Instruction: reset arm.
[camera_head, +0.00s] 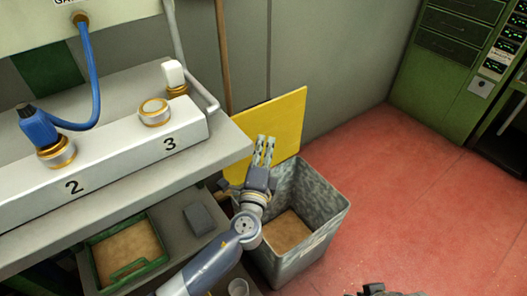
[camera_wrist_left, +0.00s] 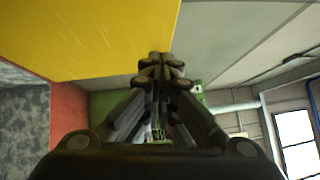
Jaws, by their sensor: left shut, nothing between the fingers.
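My left gripper (camera_head: 265,140) is raised above the far left rim of the grey bin, in front of the yellow panel. Its fingers point up, are together and hold nothing. In the left wrist view the two fingers (camera_wrist_left: 160,62) meet at their tips, with the yellow panel beyond on the left. A dark part at the bottom edge of the head view (camera_head: 382,290) may be my right gripper; too little of it shows to tell its state.
The bench (camera_head: 190,167) at left carries a white block with sockets 2 and 3 and a blue hose (camera_head: 97,80). The open grey bin (camera_head: 333,224) stands beside it. A green tray (camera_head: 160,222) lies on the lower shelf. The red floor (camera_head: 420,200) at right is clear up to green cabinets (camera_head: 440,90).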

